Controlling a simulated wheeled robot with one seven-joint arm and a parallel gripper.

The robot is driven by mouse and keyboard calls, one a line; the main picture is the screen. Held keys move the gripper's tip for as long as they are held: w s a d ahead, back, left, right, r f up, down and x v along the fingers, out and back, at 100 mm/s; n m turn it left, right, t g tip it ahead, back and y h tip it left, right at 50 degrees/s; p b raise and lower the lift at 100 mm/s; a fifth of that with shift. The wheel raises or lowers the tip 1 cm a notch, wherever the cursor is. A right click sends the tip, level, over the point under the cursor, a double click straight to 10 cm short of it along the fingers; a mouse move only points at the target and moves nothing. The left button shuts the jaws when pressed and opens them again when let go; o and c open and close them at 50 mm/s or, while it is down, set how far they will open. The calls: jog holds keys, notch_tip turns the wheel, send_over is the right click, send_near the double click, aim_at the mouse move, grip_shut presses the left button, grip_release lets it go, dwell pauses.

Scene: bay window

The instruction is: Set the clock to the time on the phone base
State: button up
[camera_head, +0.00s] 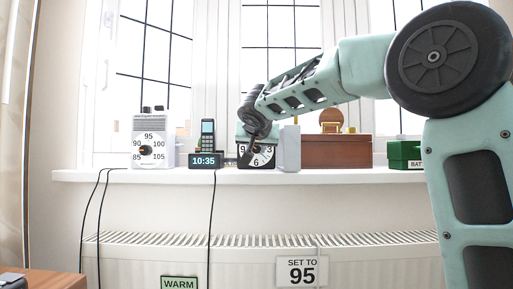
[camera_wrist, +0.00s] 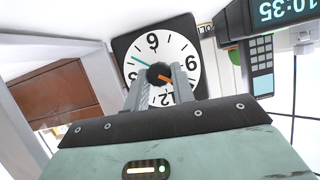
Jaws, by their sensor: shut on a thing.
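The clock (camera_head: 264,160) stands on the white sill, partly covered by my gripper (camera_head: 257,132). In the wrist view its white dial (camera_wrist: 183,45) appears upside down in a dark square case. My gripper (camera_wrist: 159,80) is shut on the dark central knob (camera_wrist: 158,70). A teal hand (camera_wrist: 141,60) points between 3 and 6, and a short orange hand (camera_wrist: 167,78) points between 9 and 12. The fingers hide part of the dial. The phone base (camera_head: 205,160) stands left of the clock and reads 10:35. The phone (camera_head: 208,134) is upright in it.
A white thermostat dial (camera_head: 150,150) stands at the left. A pale upright block (camera_head: 288,148) is close to the clock's right, before a wooden box (camera_head: 345,150). A green box (camera_head: 404,155) is farther right. Cables hang over the sill edge above the radiator (camera_head: 130,260).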

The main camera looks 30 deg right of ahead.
jog(key=shift+a+n, duration=0.1)
jog(key=shift+n, duration=0.2)
jog(key=n+h, duration=0.1)
jog(key=n+g+h+b, duration=0.1)
jog(key=shift+w+a+f+n+b, duration=0.1)
jog(key=shift+a+f+n+b, duration=0.05)
jog(key=shift+n+b, duration=0.15)
jog(key=n+g+h+b, duration=0.1)
jog(key=n, duration=0.2)
jog(key=shift+w+a+f+h, duration=0.1)
jog(key=shift+h, duration=0.3)
jog(key=n+h+b, duration=0.1)
jog(key=n+h, duration=0.1)
jog(key=n, duration=0.2)
jog(key=shift+a+f, duration=0.1)
jog(key=shift+f, duration=0.05)
jog(key=shift+f+n+h+b, duration=0.1)
jog(key=shift+n+h+b, duration=0.35)
jog(key=shift+n+h, duration=0.65)
jog(key=shift+n+y, duration=0.3)
jog(key=shift+n, duration=0.2)
jog(key=o, duration=1)
